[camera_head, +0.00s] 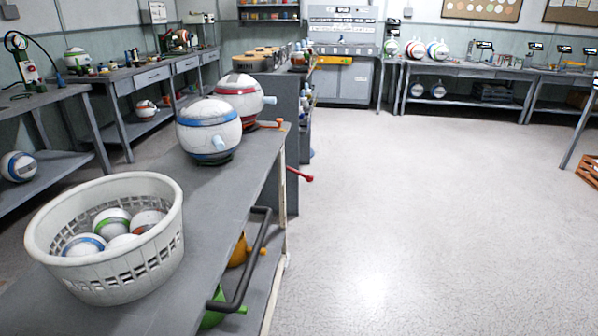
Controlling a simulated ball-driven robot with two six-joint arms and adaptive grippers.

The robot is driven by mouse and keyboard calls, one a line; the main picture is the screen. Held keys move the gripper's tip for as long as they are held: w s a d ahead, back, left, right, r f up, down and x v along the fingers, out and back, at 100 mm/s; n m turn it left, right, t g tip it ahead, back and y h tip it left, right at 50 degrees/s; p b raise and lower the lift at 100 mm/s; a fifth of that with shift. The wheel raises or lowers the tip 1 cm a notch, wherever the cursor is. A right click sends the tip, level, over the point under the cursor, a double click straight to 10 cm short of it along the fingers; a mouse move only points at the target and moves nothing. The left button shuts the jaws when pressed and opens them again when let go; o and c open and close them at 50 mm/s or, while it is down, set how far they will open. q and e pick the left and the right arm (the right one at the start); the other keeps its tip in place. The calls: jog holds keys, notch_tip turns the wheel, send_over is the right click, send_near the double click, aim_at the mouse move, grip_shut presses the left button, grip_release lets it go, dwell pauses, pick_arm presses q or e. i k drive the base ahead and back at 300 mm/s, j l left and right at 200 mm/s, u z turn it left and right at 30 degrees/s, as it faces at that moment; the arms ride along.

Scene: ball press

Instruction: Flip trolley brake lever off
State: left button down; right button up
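A grey trolley (215,185) with a pale frame and a black handle (250,262) runs from the lower left towards the middle. A red lever (301,175) with a round knob sticks out to the right past the trolley's side. Neither of my grippers is in view.
A white basket (155,215) of balls and two striped ball-shaped vessels, one blue-banded (208,131) and one red-banded (243,101), stand on the trolley top. Green (213,312) and orange (238,252) items sit below. The floor (430,220) to the right is clear; an orange crate (590,162) is at the right edge.

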aim_at(309, 178)
jog(key=i+l+u, duration=0.1)
jog(key=i+l, duration=0.3)
jog(key=i+l+u, duration=0.15)
jog(key=i+l, duration=0.25)
jog(key=i+l+u, duration=0.1)
jog(key=i+l, duration=0.3)
jog(key=l, duration=0.2)
jog(key=i+l+u, duration=0.15)
jog(key=i+l, duration=0.2)
jog(key=l, duration=0.2)
